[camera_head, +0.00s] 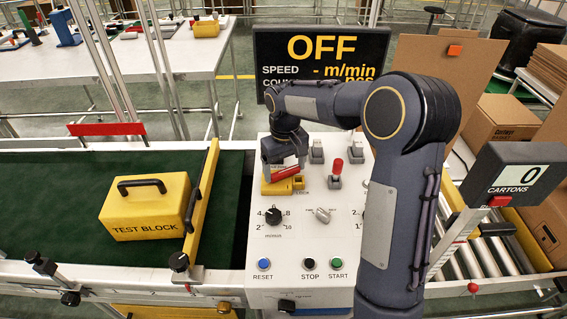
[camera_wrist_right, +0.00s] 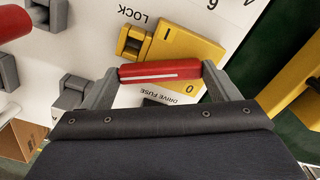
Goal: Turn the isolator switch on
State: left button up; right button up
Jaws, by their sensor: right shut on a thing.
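The isolator switch is a yellow plate (camera_head: 274,188) with a red handle (camera_head: 286,173), at the upper left of the white control panel. My right gripper (camera_head: 283,163) reaches down over it. In the right wrist view the yellow plate (camera_wrist_right: 182,50) carries a "0" mark. The red handle (camera_wrist_right: 160,71), with a white line along it, lies crosswise between the two fingers of my right gripper (camera_wrist_right: 158,78), which are shut on its ends. A small yellow latch (camera_wrist_right: 132,43) sits beside the plate near the word LOCK. My left gripper is not in view.
The display (camera_head: 320,55) reads OFF. The panel (camera_head: 300,288) also bears a red-tipped lever (camera_head: 337,167), knobs and RESET, STOP and START buttons. A yellow test block (camera_head: 148,208) sits on the green belt (camera_head: 60,210) at left. A carton counter (camera_head: 517,180) stands at right.

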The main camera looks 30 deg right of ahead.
aim_at(286, 173)
jog(key=m, duration=0.2)
jog(key=s+m+p, duration=0.1)
jog(key=m, duration=0.2)
jog(key=shift+a, duration=0.1)
jog(key=shift+m, duration=0.4)
jog(key=o, duration=0.7)
jog(key=shift+r, duration=0.1)
notch_tip(286, 173, up, 7)
jog(key=shift+r, duration=0.4)
